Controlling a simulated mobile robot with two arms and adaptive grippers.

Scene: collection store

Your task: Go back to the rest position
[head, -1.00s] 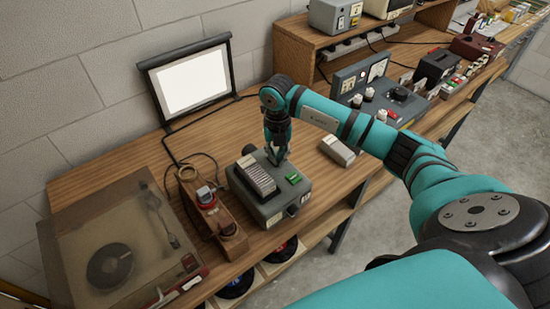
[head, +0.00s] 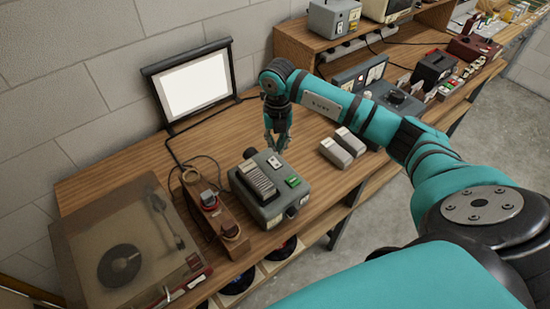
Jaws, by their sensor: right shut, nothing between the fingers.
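My right gripper (head: 278,145) points down above the wooden bench, just behind a grey device (head: 270,215) with a ribbed top and a green switch. It is shut with nothing in it, and looks apart from the device. My right arm reaches in from the right across the bench. My left gripper is not in view.
A turntable (head: 125,262) sits at the bench's left end. A wooden block with knobs (head: 212,212) stands beside the grey device. Two small grey boxes (head: 342,147) lie under the arm. A lit panel (head: 193,85) stands at the back. The wooden bench (head: 120,170) has free room before the panel.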

